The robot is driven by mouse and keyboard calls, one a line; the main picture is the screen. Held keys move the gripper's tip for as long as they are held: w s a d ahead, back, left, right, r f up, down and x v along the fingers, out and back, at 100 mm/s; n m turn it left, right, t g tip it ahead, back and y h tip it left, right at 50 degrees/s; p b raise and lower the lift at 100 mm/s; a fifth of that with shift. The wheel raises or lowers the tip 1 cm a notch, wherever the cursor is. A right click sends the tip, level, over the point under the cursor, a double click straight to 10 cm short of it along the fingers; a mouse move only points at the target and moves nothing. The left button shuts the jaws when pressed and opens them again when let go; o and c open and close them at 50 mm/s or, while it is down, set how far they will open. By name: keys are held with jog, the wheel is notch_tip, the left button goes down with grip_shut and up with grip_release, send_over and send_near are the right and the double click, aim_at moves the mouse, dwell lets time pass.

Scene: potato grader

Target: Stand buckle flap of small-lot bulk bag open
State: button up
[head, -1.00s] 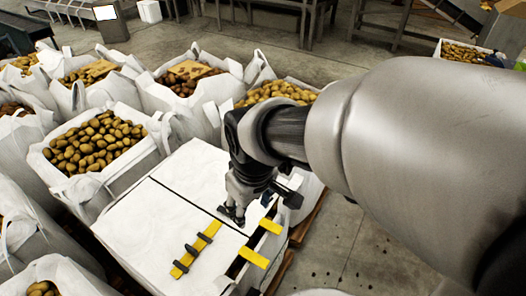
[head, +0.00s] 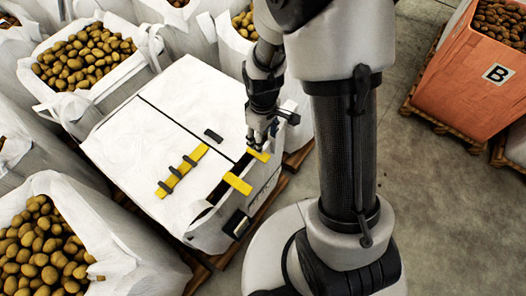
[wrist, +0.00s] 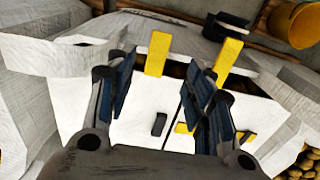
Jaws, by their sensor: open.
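The closed small-lot bulk bag (head: 150,125) has a white top of flaps divided by dark seams. A yellow strap with several black buckles (head: 182,170) lies flat on the near flap. Two yellow tabs, the right one (head: 259,155) and the nearer one (head: 238,183), stick out over a dark gap at the bag's edge. My gripper (head: 262,139) is above the right tab, open and empty. In the wrist view my gripper's fingers (wrist: 162,100) are apart, with that tab (wrist: 157,53) beyond them. I cannot tell whether they touch anything.
A small black piece (head: 213,135) lies on the white top. Open bags of potatoes (head: 85,58) crowd the left and back.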

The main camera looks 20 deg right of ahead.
aim_at(263, 156)
notch_tip(263, 156, down, 10)
jog(key=b, duration=0.3)
jog(key=shift+f, duration=0.15)
grip_shut()
dwell(0.4)
